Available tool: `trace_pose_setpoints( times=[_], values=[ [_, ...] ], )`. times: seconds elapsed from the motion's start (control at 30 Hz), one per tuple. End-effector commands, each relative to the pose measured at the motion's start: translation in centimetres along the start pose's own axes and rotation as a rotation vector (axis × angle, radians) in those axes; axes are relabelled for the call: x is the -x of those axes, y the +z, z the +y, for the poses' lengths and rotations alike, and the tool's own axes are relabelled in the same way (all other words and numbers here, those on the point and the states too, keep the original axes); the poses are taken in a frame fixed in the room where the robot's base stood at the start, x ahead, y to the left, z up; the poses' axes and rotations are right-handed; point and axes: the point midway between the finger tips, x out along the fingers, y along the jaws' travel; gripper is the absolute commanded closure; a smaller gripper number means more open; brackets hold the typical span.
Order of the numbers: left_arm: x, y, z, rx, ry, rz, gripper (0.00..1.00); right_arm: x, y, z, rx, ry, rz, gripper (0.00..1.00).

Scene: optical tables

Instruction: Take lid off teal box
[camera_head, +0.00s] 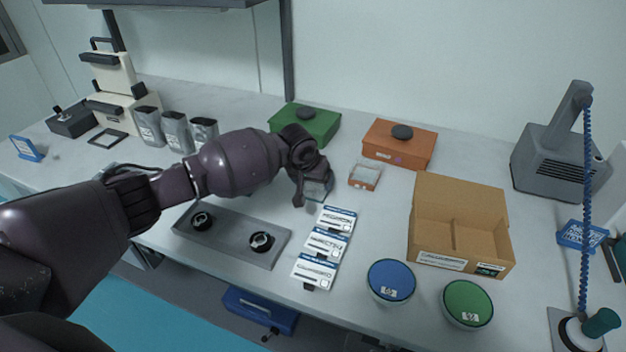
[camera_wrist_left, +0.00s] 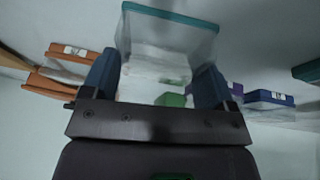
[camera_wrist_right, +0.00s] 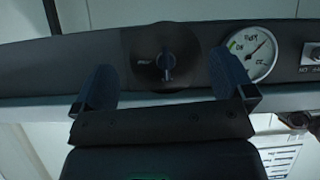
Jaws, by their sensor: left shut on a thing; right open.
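The teal box, a clear box with a teal edge (camera_wrist_left: 170,20), sits between the fingers of my left gripper (camera_wrist_left: 157,85) in the left wrist view. The fingers are shut on its sides. In the head view my left gripper (camera_head: 311,197) reaches down at the middle of the table, and part of the clear teal box (camera_head: 322,187) shows beside it, mostly hidden. I cannot tell whether a lid is on it. My right gripper (camera_wrist_right: 165,90) is open and empty in the right wrist view, in front of a dark panel with a knob and gauge.
A small clear box with an orange edge (camera_head: 364,177) stands right of my left gripper. Behind are a green box (camera_head: 318,123) and an orange box (camera_head: 388,150). Labelled cards (camera_head: 326,244), a grey tray (camera_head: 225,236) and an open cardboard box (camera_head: 462,200) lie nearer.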

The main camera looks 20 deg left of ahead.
Motion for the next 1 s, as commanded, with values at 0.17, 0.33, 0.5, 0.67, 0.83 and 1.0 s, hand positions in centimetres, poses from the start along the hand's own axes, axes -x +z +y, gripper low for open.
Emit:
trace_pose_setpoints(
  times=[0.17, 0.33, 0.5, 0.67, 0.83, 1.0],
  values=[
    [-0.2, 0.1, 0.0, 0.0, 0.0, 0.0, 0.77, 0.0, 0.0, 0.0, 0.0, 0.0, 0.0, 0.0],
    [-0.2, 0.1, 0.0, 0.0, 0.0, 0.0, 0.0, 0.0, 0.0, 0.0, 0.0, 0.0, 0.0, 0.0],
    [-0.1, 0.1, 0.0, 0.0, 0.0, 0.0, 0.0, 0.0, 0.0, 0.0, 0.0, 0.0, 0.0, 0.0],
    [0.7, -0.1, 0.0, -0.001, 0.0, 0.001, 0.0, 0.1, -0.2, 0.0, 0.0, 0.001, 0.002, 0.0],
    [3.3, -0.1, 0.0, -0.001, 0.001, 0.004, 0.0, 0.4, -0.9, 0.1, 0.0, 0.001, 0.008, 0.0],
    [6.7, -0.2, 0.0, -0.002, 0.001, 0.004, 0.0, 0.7, -1.6, 0.2, 0.0, 0.002, 0.013, 0.0]
  ],
)
